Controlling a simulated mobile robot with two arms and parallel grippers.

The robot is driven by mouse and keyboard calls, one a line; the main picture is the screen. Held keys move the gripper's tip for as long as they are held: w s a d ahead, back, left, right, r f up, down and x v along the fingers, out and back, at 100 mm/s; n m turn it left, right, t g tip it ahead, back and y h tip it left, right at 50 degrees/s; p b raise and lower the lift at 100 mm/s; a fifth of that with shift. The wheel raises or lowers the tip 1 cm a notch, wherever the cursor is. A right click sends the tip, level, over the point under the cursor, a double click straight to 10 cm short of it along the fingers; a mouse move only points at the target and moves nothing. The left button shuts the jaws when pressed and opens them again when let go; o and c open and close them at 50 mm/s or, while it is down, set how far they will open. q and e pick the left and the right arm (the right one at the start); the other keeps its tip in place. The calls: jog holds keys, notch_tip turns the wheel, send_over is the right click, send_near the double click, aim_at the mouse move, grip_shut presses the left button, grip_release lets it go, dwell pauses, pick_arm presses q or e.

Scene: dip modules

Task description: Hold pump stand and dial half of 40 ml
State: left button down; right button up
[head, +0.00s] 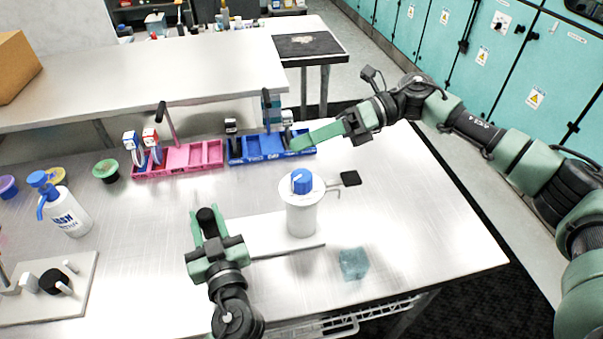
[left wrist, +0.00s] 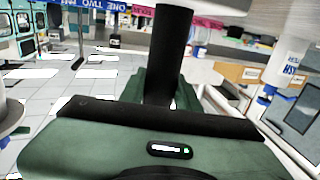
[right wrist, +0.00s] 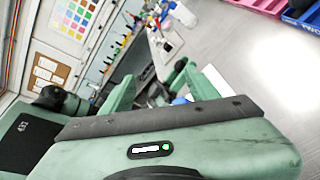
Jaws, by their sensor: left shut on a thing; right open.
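The dispenser pump is a white cylinder (head: 301,217) with a blue dial (head: 301,181) on top and a black tab at its right. A white base plate (head: 262,228) lies beside and under it. My left gripper (head: 208,221) is shut on a black upright post (head: 206,214), left of the cylinder, which seems to be part of the pump stand. The post stands between the fingers in the left wrist view (left wrist: 163,55). My right gripper (head: 303,139) is open and empty, behind and above the dial, near the blue rack. Dial markings are too small to read.
A pink rack (head: 195,166) and a blue rack (head: 245,155) stand behind. A translucent blue cube (head: 353,263) sits near the front edge. A wash bottle (head: 68,208), small coloured cups and a grey plate (head: 85,300) with knobs are at left. The table's right side is clear.

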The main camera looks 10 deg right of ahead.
jog(key=s+a+r+n+g+h, duration=0.1)
jog(key=s+a+n+g+h, duration=0.1)
jog(key=s+a+n+h, duration=0.45)
pick_arm(q)
jog(key=shift+a, duration=0.1)
pick_arm(e)
jog(key=n+t+h, duration=0.3)
jog(key=n+h, duration=0.6)
jog(key=n, duration=0.1)
send_near(301, 175)
jog(key=shift+y, duration=0.25)
jog(key=f, duration=1)
jog(key=shift+s+d, duration=0.15)
jog(key=shift+d, duration=0.1)
grip_shut()
